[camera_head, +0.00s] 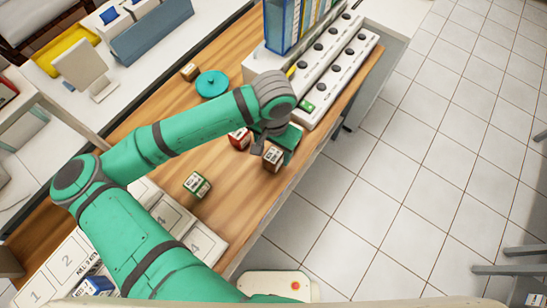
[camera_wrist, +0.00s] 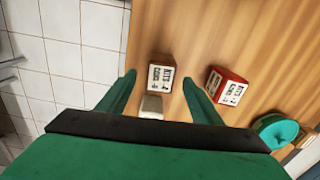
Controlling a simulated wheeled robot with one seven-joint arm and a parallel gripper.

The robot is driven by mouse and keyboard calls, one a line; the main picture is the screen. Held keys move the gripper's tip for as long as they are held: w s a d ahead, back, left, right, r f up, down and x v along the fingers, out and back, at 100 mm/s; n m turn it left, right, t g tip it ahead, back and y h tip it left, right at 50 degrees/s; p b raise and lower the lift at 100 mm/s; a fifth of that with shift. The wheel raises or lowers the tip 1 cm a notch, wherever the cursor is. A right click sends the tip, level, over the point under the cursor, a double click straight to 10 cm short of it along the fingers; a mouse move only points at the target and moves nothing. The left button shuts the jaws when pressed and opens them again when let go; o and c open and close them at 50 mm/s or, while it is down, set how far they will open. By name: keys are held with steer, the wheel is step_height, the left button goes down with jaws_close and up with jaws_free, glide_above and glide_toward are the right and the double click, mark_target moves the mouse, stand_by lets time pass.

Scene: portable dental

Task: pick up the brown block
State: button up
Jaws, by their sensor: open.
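A brown block (camera_head: 273,158) with a white printed label sits on the wooden table near its right edge. In the wrist view the brown block (camera_wrist: 161,75) lies ahead of and between the two green fingers, with bare table on either side of it. My gripper (camera_wrist: 159,80) is open and holds nothing. In the head view my gripper (camera_head: 279,143) is just behind the brown block and partly hidden by my arm. I cannot tell the height of the fingertips over the table.
A red block (camera_head: 239,139) stands close left of the brown block; it shows right of the fingers in the wrist view (camera_wrist: 226,87). A green block (camera_head: 197,185), a teal round object (camera_head: 212,84) and another small brown block (camera_head: 190,71) stand apart. White knobbed strips (camera_head: 325,65) lie behind.

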mark_target(273, 155)
steer(key=shift+f, duration=1.5)
steer(key=c, duration=1.2)
